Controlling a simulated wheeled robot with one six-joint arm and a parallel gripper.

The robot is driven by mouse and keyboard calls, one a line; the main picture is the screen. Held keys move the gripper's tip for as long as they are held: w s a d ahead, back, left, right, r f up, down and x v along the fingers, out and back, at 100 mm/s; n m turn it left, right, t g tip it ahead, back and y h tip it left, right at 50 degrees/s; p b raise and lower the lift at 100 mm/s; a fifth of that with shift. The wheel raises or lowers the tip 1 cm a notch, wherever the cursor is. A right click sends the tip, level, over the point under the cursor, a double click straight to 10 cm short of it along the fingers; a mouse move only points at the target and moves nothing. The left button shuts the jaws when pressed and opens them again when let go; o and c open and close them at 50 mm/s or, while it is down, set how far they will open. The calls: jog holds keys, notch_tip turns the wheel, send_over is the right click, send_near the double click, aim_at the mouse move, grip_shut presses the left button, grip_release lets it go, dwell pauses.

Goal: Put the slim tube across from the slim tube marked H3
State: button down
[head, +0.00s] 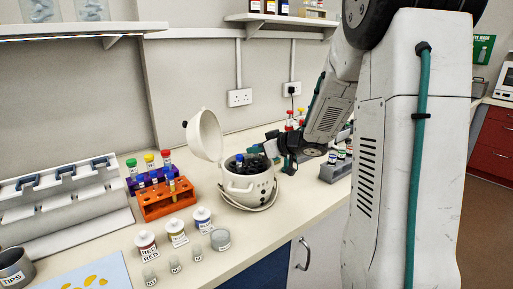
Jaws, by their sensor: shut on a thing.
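A white pot-shaped centrifuge (243,188) stands on the bench with its round lid (206,136) open at the back left. A blue-capped tube (239,158) stands in its dark rotor, at the left. I cannot read any mark on this tube. My gripper (270,151) is at the right of the centrifuge's mouth, close to the rotor. It is shut on a slim tube, but the tube is too small and dark to make out. I cannot tell whether it touches the rotor. The rotor holes are mostly hidden.
A purple rack (153,178) holds capped tubes; an orange rack (155,206) in front holds one tube. Labelled bottles (147,245) and small vials stand in front. A white pipette stand (75,210) is at left. More tubes and a grey rack (330,173) are at right.

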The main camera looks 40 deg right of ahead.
jog(key=c, duration=1.2)
grip_release()
jog(key=shift+c, duration=0.2)
jog(key=v, duration=0.7)
jog(key=shift+s+r, duration=0.15)
jog(key=shift+s, duration=0.2)
jog(key=shift+d, duration=0.15)
